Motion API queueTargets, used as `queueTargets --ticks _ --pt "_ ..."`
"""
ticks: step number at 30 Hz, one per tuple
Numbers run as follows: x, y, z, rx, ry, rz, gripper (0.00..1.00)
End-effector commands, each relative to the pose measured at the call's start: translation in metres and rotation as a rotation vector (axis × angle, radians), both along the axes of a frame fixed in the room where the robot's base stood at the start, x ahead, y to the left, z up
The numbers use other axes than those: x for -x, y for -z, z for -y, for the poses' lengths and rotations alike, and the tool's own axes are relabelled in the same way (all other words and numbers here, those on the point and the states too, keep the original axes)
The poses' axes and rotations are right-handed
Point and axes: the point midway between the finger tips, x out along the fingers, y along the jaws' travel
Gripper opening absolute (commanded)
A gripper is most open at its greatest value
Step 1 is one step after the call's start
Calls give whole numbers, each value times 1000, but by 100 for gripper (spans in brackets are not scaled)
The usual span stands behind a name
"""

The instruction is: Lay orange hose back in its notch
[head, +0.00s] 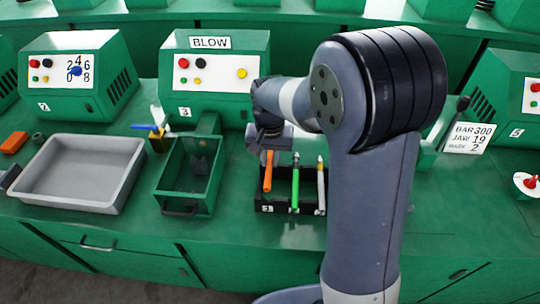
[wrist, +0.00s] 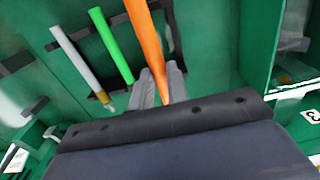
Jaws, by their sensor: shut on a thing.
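My gripper (head: 268,150) is shut on the upper part of the orange hose (head: 267,175), over the left end of the black notched rack (head: 282,208). In the wrist view the orange hose (wrist: 148,40) runs between the two grey fingers of my gripper (wrist: 162,78). The green hose (head: 295,185) and the white hose (head: 321,187) stand in the rack to the right. I cannot tell whether the orange hose is in its notch or just above it.
A green open bin (head: 166,195) and a grey tray (head: 45,168) lie to the left. A green machine marked BLOW (head: 205,110) stands behind. A sign (head: 467,137) stands at the right. The counter in front of the rack (head: 290,235) is clear.

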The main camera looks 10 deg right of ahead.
Motion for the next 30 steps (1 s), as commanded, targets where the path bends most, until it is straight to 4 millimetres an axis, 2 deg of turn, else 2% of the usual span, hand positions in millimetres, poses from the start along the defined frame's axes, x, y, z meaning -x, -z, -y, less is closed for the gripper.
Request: queueTargets --ticks 1,3,18,23,30 --pt "0 11 0 0 0 0 0" --pt "0 20 0 0 0 0 0" --pt "0 76 0 0 -1 0 0" --pt "0 83 0 0 -1 0 0" --pt "0 82 0 0 -1 0 0"
